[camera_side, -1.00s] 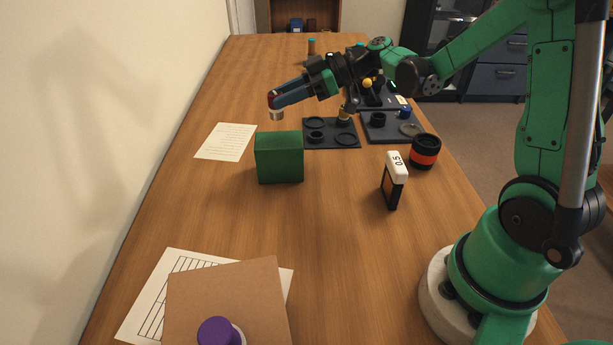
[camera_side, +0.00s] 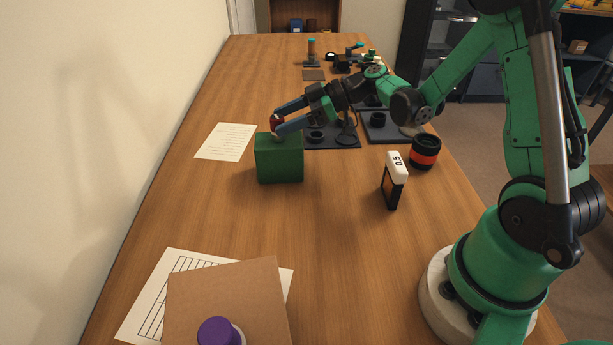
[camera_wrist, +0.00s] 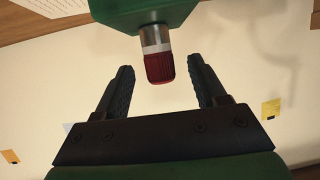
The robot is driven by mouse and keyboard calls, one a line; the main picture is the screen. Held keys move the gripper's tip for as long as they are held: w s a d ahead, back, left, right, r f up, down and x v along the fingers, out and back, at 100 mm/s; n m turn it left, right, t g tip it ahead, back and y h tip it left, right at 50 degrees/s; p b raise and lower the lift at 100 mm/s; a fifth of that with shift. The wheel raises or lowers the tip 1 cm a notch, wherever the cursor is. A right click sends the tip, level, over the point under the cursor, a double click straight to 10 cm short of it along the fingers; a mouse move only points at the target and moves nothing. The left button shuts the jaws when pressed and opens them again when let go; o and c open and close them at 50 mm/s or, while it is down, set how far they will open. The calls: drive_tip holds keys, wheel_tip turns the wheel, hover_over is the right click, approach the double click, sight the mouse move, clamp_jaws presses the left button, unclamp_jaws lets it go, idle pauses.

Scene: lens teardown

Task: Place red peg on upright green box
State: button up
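The green box (camera_side: 279,160) stands upright on the wooden table in the side view. Its green surface also shows at the top of the wrist view (camera_wrist: 140,12). The red peg (camera_side: 275,121), with a silver and white lower part, stands on top of the box. In the wrist view the red peg (camera_wrist: 159,68) points away from the box, its base against it. My gripper (camera_side: 276,122) is at the peg, its fingers on either side. In the wrist view my gripper (camera_wrist: 159,66) is open, with clear gaps between both fingers and the peg.
Dark trays with round parts (camera_side: 332,140) lie just behind the box. Paper (camera_side: 226,142) lies left.

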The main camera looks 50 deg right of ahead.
drive_tip(key=shift+s+d+r, duration=0.1)
drive_tip(key=shift+d+r, duration=0.05)
drive_tip(key=shift+r, duration=0.05)
drive_tip(key=v, duration=1.1)
drive_tip(key=s+a+m+g+h, duration=0.1)
drive_tip(key=s+a+m+h, duration=0.4)
drive_tip(key=a+m+h, duration=0.4)
drive_tip(key=shift+s+a+f+m+g+h, duration=0.2)
drive_tip(key=shift+a+f+m+g+h, duration=0.35)
drive_tip(key=shift+a, duration=0.5)
